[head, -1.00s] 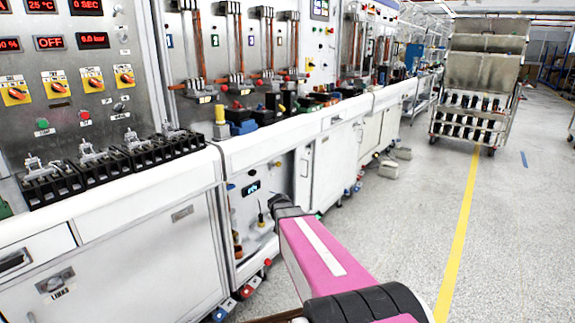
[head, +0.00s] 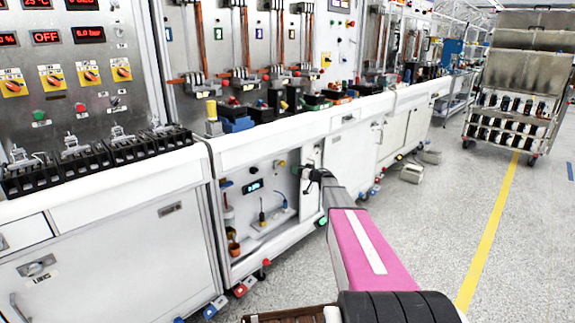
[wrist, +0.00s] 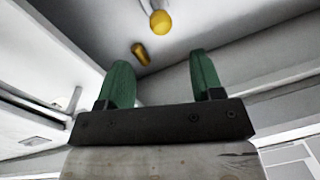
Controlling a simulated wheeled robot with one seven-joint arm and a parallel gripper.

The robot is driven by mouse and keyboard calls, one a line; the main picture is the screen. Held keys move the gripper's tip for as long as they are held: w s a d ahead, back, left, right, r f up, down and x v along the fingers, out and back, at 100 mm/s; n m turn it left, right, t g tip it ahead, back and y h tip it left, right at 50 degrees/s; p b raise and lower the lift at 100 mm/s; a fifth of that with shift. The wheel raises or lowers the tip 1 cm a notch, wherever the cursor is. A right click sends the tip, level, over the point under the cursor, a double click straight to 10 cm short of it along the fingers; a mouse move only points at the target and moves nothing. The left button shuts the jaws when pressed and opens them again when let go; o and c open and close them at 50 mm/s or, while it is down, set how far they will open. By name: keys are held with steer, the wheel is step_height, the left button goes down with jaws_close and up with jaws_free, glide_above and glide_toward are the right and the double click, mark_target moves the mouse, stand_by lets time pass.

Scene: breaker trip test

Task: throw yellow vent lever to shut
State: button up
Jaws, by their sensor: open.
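In the wrist view, a yellow ball knob (wrist: 161,22) on a pale rod hangs beyond the fingertips, at the top of the picture. It looks like the vent lever. A darker yellow, stubby piece (wrist: 140,53) shows lower, between the fingers. My gripper (wrist: 157,60) has two green fingers wide apart with nothing held. The ball lies ahead of the gap, apart from both fingers. In the head view, my arm's dark end reaches the right side of the open bay (head: 245,262) under the bench.
The bay holds a small blue display (head: 253,186) and small fittings. Its edges and the white bench top (head: 290,125) are close around my arm. White cabinet doors (head: 345,160) stand right of it. Floor to the right is clear up to a metal cart (head: 515,90).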

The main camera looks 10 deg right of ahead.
mark_target(283, 164)
steer(key=x, duration=1)
steer(key=shift+w+a, duration=0.2)
steer(key=shift+w, duration=0.1)
steer(key=c, duration=0.9)
